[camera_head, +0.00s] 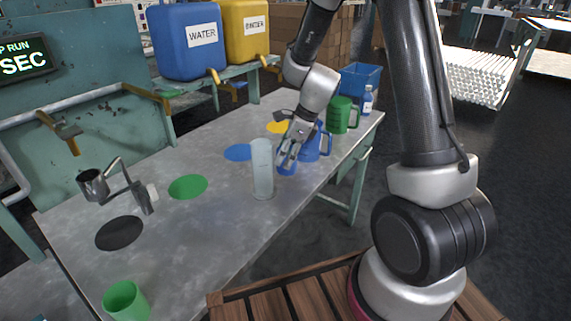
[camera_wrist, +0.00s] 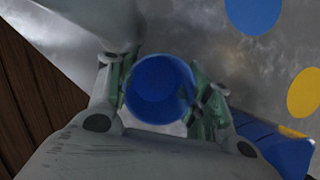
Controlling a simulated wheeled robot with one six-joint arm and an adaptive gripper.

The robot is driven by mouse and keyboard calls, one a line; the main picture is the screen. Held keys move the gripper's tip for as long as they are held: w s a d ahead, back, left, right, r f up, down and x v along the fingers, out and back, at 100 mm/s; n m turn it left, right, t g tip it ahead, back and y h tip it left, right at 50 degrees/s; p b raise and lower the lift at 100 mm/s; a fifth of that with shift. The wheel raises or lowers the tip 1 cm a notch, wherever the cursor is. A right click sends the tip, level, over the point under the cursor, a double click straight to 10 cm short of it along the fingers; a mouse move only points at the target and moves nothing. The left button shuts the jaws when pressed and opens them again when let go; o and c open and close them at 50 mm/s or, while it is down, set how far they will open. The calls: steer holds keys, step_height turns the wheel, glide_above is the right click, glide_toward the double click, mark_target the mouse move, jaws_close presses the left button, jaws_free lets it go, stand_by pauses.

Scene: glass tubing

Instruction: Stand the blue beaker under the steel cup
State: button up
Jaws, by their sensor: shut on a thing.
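The blue beaker (camera_head: 287,168) is at the right part of the table, just right of a tall clear glass cylinder (camera_head: 262,170). My gripper (camera_head: 289,155) comes down from above and is shut on the beaker. In the wrist view the blue beaker (camera_wrist: 160,88) sits between the two fingers (camera_wrist: 161,95), seen from above. I cannot tell whether its base touches the table. The steel cup (camera_head: 93,186) is held up on a bent arm at the table's left, above and behind a black disc (camera_head: 119,233) in the picture.
A blue jug (camera_head: 324,143) stands close beside my gripper, with a green jug (camera_head: 343,115) and a bottle (camera_head: 367,100) beyond. Blue (camera_head: 239,153), green (camera_head: 187,187) and yellow (camera_head: 277,127) discs lie flat. A green beaker (camera_head: 125,301) stands at the near left.

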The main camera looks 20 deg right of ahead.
steer(key=shift+f, duration=1.75)
steer(key=shift+f, duration=0.1)
steer(key=o, duration=1)
